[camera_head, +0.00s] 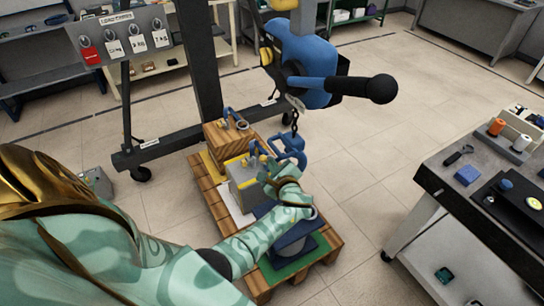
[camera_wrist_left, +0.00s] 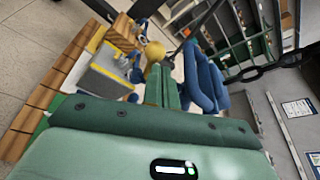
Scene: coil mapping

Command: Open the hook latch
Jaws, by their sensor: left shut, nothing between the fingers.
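The blue hook (camera_head: 291,146) hangs on a dark chain from the blue hoist (camera_head: 304,62), above the loaded pallet. In the left wrist view the hook (camera_wrist_left: 205,82) is large, just right of my fingers. My left gripper (camera_head: 267,168) is shut and empty, close beside the hook. Its green fingers are pressed together in the left wrist view (camera_wrist_left: 162,84). I cannot tell whether they touch the hook. The latch itself cannot be made out clearly, nor whether it is open or shut. My right gripper is not in view.
A wooden pallet (camera_head: 328,240) below carries a wooden block (camera_head: 224,138) and a grey block (camera_head: 246,185) with blue lifting fittings. The hoist's dark post (camera_head: 198,60) stands behind. A workbench (camera_head: 420,200) with tools is at the right. Floor between is clear.

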